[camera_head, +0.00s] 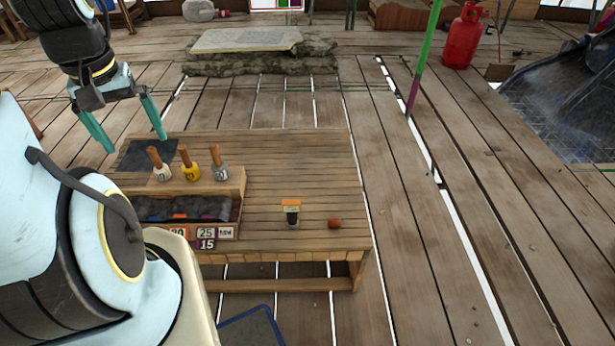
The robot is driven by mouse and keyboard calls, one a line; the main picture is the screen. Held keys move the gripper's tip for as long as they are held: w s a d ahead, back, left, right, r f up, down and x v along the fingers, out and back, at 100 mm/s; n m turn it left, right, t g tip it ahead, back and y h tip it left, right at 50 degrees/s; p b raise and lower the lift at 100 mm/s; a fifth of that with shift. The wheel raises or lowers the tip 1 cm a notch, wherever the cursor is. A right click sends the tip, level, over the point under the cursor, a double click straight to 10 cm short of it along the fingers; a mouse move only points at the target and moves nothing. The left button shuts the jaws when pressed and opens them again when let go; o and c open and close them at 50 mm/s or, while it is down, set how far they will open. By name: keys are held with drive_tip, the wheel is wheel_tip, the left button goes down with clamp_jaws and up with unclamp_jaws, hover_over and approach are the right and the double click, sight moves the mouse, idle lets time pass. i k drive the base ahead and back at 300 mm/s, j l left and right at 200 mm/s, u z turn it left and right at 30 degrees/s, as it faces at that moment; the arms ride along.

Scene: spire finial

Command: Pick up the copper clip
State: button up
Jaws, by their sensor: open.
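A small reddish-brown, rounded piece (334,222) lies on the slatted wooden table (290,160) near its front right; it may be the copper clip, but it is too small to be sure. My gripper (136,144) is at the upper left with its two teal fingers spread apart and nothing between them. It hangs above the table's back left corner, well to the left of and behind the reddish-brown piece. My arm covers the table's left front part.
A small orange, white and dark item (291,212) stands left of the reddish-brown piece. A wooden box (228,186) on the left holds three wooden-handled tools; its open front shows dark contents, with number cards below. A dark mat (148,155) lies behind. The table's right half is mostly clear.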

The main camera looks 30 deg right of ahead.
sight(332, 222)
drive_tip(key=k+l+u, duration=0.3)
drive_tip(key=k+l, duration=0.45)
drive_tip(key=l, duration=0.3)
drive_tip(key=k+l+u, duration=0.35)
drive_tip(key=k+l, duration=0.5)
drive_tip(key=i+l, duration=0.1)
drive_tip(key=l+u, duration=0.05)
drive_tip(key=l, duration=0.05)
